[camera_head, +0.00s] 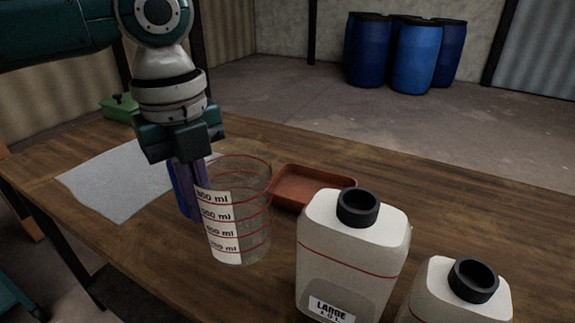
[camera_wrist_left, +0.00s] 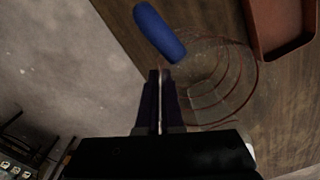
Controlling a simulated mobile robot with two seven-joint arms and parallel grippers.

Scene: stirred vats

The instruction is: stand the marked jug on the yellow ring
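The marked jug (camera_head: 250,225) is clear, with red rings and a white scale label, and stands upright near the table's front edge. It also shows in the left wrist view (camera_wrist_left: 222,85). Its blue handle (camera_head: 181,190) is on its left side; in the left wrist view the handle (camera_wrist_left: 159,32) lies just beyond my fingertips. My left gripper (camera_head: 196,190) points down at the jug's left side, beside the handle. Its fingers (camera_wrist_left: 160,100) are close together with a narrow pale gap; whether they pinch the jug's wall is unclear. No yellow ring shows. My right gripper is out of view.
A red-brown tray (camera_head: 312,182) lies behind the jug. Two white canisters with black caps, a large one (camera_head: 345,250) and another (camera_head: 455,295), stand to the right. A grey mat (camera_head: 115,185) and a green object (camera_head: 120,108) are to the left. Blue barrels (camera_head: 415,58) stand beyond the table.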

